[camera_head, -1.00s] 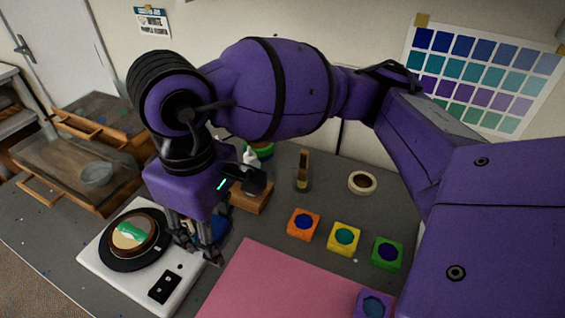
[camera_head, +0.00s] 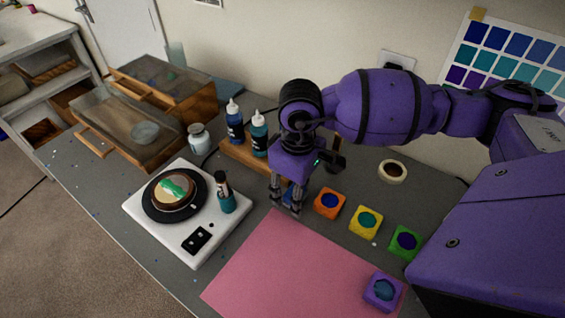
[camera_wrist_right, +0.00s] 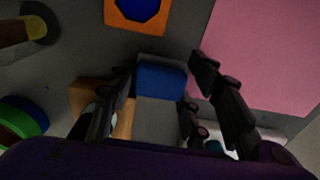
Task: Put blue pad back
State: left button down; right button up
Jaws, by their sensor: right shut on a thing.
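The blue pad (camera_head: 288,194) is a small blue block between the fingers of my right gripper (camera_head: 286,203), mostly hidden by them in the head view. In the right wrist view the blue pad (camera_wrist_right: 160,83) shows a blue face and a grey face between the fingers. My right gripper (camera_wrist_right: 160,90) is shut on it. It is left of the orange pad (camera_head: 329,203), near the far edge of the pink mat (camera_head: 268,262). The yellow pad (camera_head: 366,221) and green pad (camera_head: 404,242) continue that row. My left gripper is not in view.
A white scale (camera_head: 150,217) carries a round black plate (camera_head: 158,211) and a teal bottle (camera_head: 226,199). A wooden stand (camera_head: 236,154) with bottles is behind my gripper. A purple pad (camera_head: 383,292) lies on the mat's right part. A tape roll (camera_head: 392,171) lies farther back.

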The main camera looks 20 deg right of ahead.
jog(key=shift+f, duration=0.45)
jog(key=shift+f, duration=0.2)
jog(key=o, duration=1.1)
jog(key=shift+r, duration=0.15)
notch_tip(320, 180, up, 12)
jog(key=shift+r+b, duration=0.15)
jog(key=shift+b, duration=0.2)
